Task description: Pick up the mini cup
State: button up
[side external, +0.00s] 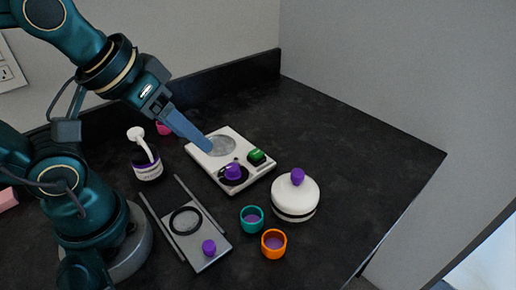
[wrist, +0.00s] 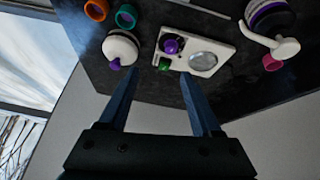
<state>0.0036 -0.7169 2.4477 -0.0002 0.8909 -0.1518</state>
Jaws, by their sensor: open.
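Several small cups are in view, and I cannot tell which one the task means. A teal cup (side external: 252,219) and an orange cup (side external: 273,244) stand upright near the front right of the dark counter. In the wrist view the teal cup (wrist: 126,17) and orange cup (wrist: 96,10) are at the top left. A small pink cup (side external: 163,128) is at the back, mostly hidden behind my arm; it shows at the right of the wrist view (wrist: 273,62). My gripper (wrist: 158,74) is open and empty. In the side view my gripper (side external: 207,148) is above the white tray, away from the cups.
A white lidded pot (side external: 296,200) stands beside the teal and orange cups. The right counter is clear.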

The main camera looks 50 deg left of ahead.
jog(key=w+d+f+n+g, duration=0.2)
jog(key=w+d+f+g, duration=0.15)
jog(key=w, duration=0.25)
jog(key=g, duration=0.2)
send_over(252, 212)
jog(key=d, duration=0.1)
jog(key=f, duration=0.6)
jog(key=shift+s+f, duration=0.3)
jog(key=shift+s+d+f+g, duration=0.2)
jog(key=shift+s+f+g, duration=0.1)
jog(key=shift+f, duration=2.6)
grip_shut()
